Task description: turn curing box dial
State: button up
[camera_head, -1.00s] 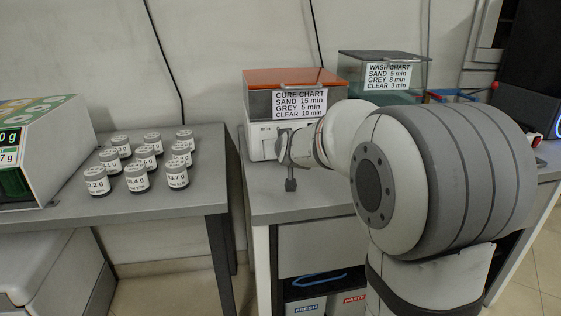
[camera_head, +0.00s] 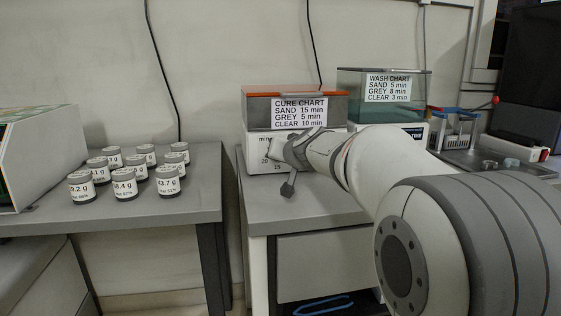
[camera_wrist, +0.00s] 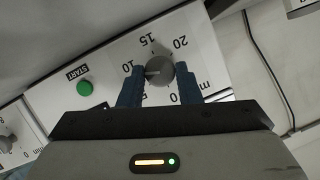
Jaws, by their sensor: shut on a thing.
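The curing box (camera_head: 257,165) has a white base, an orange-edged lid and a cure chart on its front. It stands at the near left of the bench. My gripper (camera_head: 288,152) is at its front panel and hides the dial in the head view. In the wrist view, the round grey dial (camera_wrist: 159,72) sits between the blue fingers of my gripper (camera_wrist: 158,78), which are shut on its sides. A pale mark on the dial points towards the 10 on the printed minute scale. The green START button (camera_wrist: 84,88) is beside the scale.
A wash tank (camera_head: 350,108) with a wash chart stands right of the curing box. Part of another dial (camera_wrist: 6,140) shows in the wrist view's left corner. Several labelled jars (camera_head: 125,183) stand on the left table, with a gap between table and bench.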

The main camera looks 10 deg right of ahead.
jog(key=m+y, duration=0.2)
jog(key=m, duration=0.1)
jog(key=f+m+t+y, duration=0.1)
jog(key=m, duration=0.1)
jog(key=shift+d, duration=0.25)
jog(key=m+t, duration=0.1)
jog(key=m, duration=0.1)
jog(key=m+t+y, duration=0.1)
jog(key=m, duration=0.2)
jog(key=shift+f+y, duration=0.2)
jog(key=shift+y, duration=0.1)
jog(key=shift+m, duration=0.4)
jog(key=o, duration=1)
jog(key=shift+r, duration=0.2)
jog(key=shift+c, duration=0.2)
jog(key=shift+s, duration=0.1)
jog(key=p+v, duration=0.1)
jog(key=v, duration=0.6)
jog(key=shift+s+d+f+p, duration=0.1)
jog(key=shift+s+d+p, duration=0.15)
jog(key=shift+s+p, duration=0.15)
